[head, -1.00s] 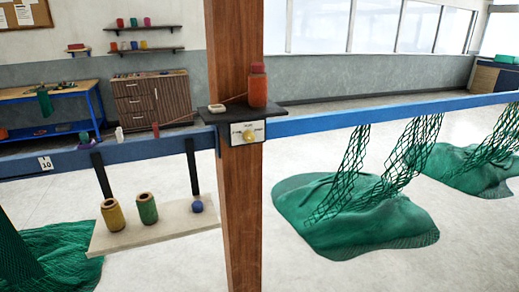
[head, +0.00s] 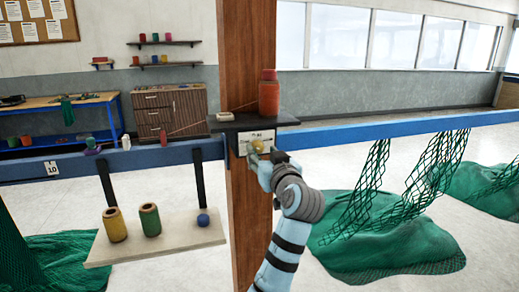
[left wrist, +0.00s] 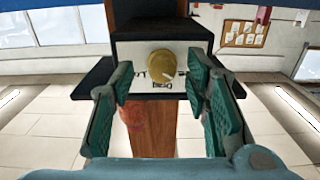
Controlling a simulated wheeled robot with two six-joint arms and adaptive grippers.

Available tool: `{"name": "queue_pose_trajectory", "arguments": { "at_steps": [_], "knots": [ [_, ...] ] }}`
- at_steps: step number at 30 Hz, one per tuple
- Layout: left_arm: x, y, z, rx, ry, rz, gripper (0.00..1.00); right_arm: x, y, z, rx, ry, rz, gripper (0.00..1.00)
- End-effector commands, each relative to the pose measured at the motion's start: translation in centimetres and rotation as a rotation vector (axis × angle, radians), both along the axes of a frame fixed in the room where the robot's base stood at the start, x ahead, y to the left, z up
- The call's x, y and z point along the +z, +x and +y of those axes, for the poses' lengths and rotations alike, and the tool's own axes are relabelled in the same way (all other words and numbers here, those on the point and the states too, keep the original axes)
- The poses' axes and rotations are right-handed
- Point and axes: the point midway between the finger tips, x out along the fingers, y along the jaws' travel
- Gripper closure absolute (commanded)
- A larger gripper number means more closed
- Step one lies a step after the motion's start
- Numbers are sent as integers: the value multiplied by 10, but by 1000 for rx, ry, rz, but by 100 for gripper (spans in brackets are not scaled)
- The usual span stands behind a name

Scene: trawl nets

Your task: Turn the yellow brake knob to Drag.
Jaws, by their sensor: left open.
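The yellow brake knob (head: 257,146) is on a pale plate (head: 243,141) on the wooden post, just under a dark shelf. My left gripper (head: 266,157) is right at the plate and partly covers it and the knob. In the left wrist view, where the scene is upside down, the knob (left wrist: 160,64) shows a small light mark toward the picture's lower right. The word Drag is partly legible on the plate (left wrist: 150,85) below it. My left gripper (left wrist: 160,82) is open, its green-padded fingers to either side of the knob, with gaps visible. My right gripper is not in view.
A blue rail (head: 340,133) runs to both sides of the post (head: 247,50). Green nets (head: 390,235) hang and heap at right. A board with spools (head: 175,240) hangs at left.

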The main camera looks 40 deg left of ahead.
Motion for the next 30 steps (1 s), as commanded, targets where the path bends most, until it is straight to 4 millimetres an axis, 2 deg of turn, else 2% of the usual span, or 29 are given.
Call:
{"name": "queue_pose_trajectory", "arguments": {
  "at_steps": [4, 12, 13, 21, 30],
  "knots": [
    [-1, 7, 10, -7, -1, 1, 57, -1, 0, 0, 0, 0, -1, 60],
    [-1, 11, 9, -15, -2, 1, 57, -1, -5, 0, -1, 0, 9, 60],
    [-1, 10, 8, -15, -2, 1, 59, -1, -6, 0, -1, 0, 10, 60],
    [-1, 10, 9, -14, 0, 1, 100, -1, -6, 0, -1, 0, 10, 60],
    [0, 9, 10, -12, 13, 21, 100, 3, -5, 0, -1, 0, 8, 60]
  ]
}}
